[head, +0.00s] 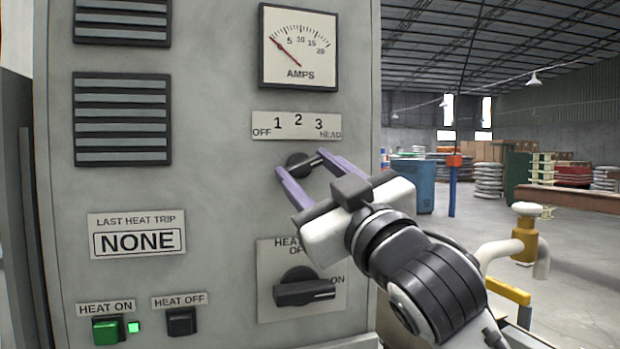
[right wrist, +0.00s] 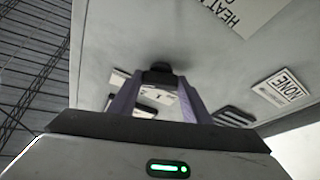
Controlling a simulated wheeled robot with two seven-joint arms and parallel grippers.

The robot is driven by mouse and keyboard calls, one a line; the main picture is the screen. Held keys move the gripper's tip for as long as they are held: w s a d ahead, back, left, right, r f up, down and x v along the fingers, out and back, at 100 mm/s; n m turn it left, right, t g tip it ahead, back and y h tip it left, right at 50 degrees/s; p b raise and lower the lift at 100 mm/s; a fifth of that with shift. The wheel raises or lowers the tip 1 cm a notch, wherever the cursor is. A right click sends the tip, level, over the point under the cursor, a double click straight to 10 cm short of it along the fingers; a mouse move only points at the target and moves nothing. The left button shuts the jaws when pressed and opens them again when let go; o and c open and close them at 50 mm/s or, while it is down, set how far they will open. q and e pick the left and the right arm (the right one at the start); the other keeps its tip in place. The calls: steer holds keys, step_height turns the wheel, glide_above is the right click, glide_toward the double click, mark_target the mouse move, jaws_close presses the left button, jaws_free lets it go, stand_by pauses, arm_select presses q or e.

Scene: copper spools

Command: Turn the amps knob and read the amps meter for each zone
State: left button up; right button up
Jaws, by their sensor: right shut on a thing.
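The amps meter (head: 298,55) is a white dial at the top of the grey cabinet. Its red needle points up-left, near the low end and below the 5. Under it, a plate (head: 296,126) reads OFF, 1, 2, 3, HEAD. The dark amps knob (head: 300,164) sits below the plate, its bar tilted up to the right. My right gripper (head: 298,164) is shut on this knob with its purple fingers. In the right wrist view the knob (right wrist: 160,74) shows between the fingertips. My left gripper is not in view.
Below is a dark heat knob (head: 300,287) marked ON. A yellow-jointed pipe (head: 520,242) stands right of the cabinet.

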steer(key=shift+m, duration=0.5)
steer(key=o, duration=1)
steer(key=shift+o, duration=0.2)
steer(key=b+v, duration=0.2)
steer(key=v, duration=0.8)
steer(key=shift+s, duration=0.2)
steer(key=shift+f, duration=0.1)
